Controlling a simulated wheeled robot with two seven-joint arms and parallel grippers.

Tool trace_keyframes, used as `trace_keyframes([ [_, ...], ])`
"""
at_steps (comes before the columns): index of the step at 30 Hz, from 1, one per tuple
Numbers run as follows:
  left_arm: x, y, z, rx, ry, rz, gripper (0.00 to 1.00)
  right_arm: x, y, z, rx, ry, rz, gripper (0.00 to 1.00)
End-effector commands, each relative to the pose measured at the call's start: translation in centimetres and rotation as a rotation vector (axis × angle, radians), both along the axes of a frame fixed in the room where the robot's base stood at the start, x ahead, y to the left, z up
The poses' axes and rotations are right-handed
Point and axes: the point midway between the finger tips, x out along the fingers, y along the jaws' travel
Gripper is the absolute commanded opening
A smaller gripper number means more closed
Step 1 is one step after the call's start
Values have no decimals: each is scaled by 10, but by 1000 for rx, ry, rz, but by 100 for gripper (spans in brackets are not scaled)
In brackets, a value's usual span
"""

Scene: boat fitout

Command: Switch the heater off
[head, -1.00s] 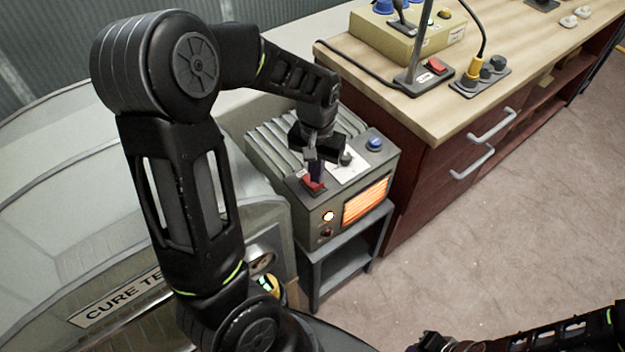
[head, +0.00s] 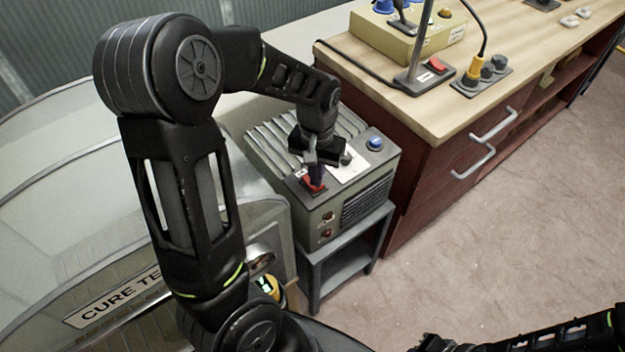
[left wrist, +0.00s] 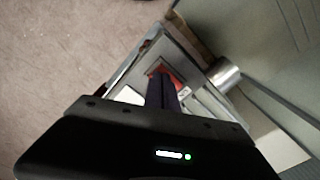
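The heater (head: 285,163) is a grey-green ribbed box on a small grey stand. Its front grille (head: 367,198) is dark, and the two small lamps (head: 327,217) on its front are unlit. A red rocker switch (head: 309,187) sits on its top near the front corner. My left gripper (head: 317,182) points down with its fingertips at the switch, seemingly touching it. In the left wrist view, the fingers (left wrist: 163,78) are together over the red switch (left wrist: 174,80) and partly hide it. My right gripper (head: 433,343) shows only partly at the bottom edge.
A blue knob (head: 375,143) and a white label are on the heater's top. A wooden workbench (head: 465,110) with a lamp base, sockets and a yellow box stands to the right. The curved cure tent (head: 60,200) is at left. The floor at right is clear.

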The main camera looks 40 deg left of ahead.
Motion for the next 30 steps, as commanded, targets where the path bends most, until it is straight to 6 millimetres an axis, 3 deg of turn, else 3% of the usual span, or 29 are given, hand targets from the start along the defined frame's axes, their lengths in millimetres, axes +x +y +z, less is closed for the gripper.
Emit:
trace_keyframes([
  [8, 0, 0, 6, 0, 0, 0, 0, 0, 0, 5, 0, 0, 0, 0],
  [30, 0, 0, 68, 0, 0, 1, 0, 0, 0, 55, 0, 0, 0, 0],
])
